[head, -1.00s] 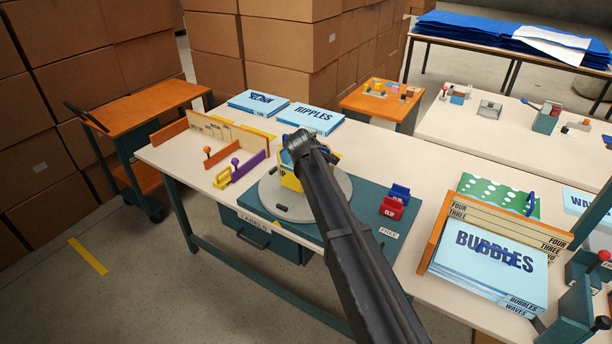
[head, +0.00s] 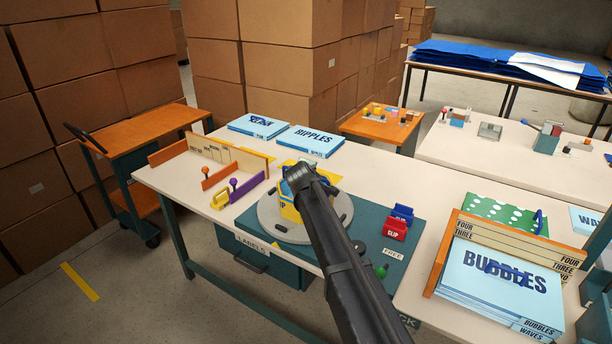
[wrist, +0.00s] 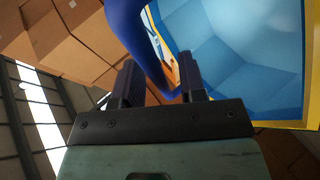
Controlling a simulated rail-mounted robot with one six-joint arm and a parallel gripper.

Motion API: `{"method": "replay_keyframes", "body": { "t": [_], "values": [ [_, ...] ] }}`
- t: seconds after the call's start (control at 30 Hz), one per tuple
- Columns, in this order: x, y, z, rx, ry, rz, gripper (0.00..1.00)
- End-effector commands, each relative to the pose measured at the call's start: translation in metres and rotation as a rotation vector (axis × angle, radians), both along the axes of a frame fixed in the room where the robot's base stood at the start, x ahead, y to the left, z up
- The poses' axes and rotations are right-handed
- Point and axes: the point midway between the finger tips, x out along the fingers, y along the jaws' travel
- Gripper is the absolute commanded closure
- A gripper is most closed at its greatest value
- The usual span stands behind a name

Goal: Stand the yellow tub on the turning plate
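The yellow tub (head: 289,212) stands on the round grey turning plate (head: 270,226), left of the plate's middle. My arm covers much of it, so I cannot see its whole base. My gripper (head: 296,172) is over the tub's top. In the wrist view its two dark fingers (wrist: 158,85) are apart. The tub's blue handle (wrist: 148,40) runs down between and beyond them, with a gap showing beside the right finger. The tub's pale blue inside (wrist: 235,60) and yellow rim fill the right of that view.
Red and blue clip blocks (head: 395,228) stand right of the plate on the green mat (head: 375,212). A purple-and-yellow piece (head: 245,188) and orange holders lie left. Blue stacks (head: 310,140) lie behind, and a BUBBLES stack (head: 500,275) is at front right.

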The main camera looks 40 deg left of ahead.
Motion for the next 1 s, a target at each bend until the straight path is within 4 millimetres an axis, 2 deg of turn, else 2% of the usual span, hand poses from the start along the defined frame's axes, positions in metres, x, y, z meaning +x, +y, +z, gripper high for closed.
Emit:
{"method": "replay_keyframes", "body": {
  "t": [0.3, 0.47, 0.73, 0.83, 1.0],
  "values": [
    [-0.003, -0.002, 0.008, 0.000, 0.000, 0.000, 0.62],
    [-0.025, -0.017, 0.026, 0.000, 0.000, 0.001, 0.62],
    [-0.075, -0.051, 0.062, -0.001, 0.000, 0.002, 0.62],
    [-0.085, -0.057, 0.067, 0.000, 0.000, 0.000, 0.62],
    [-0.086, -0.057, 0.065, 0.000, 0.000, 0.000, 0.62]
  ]
}}
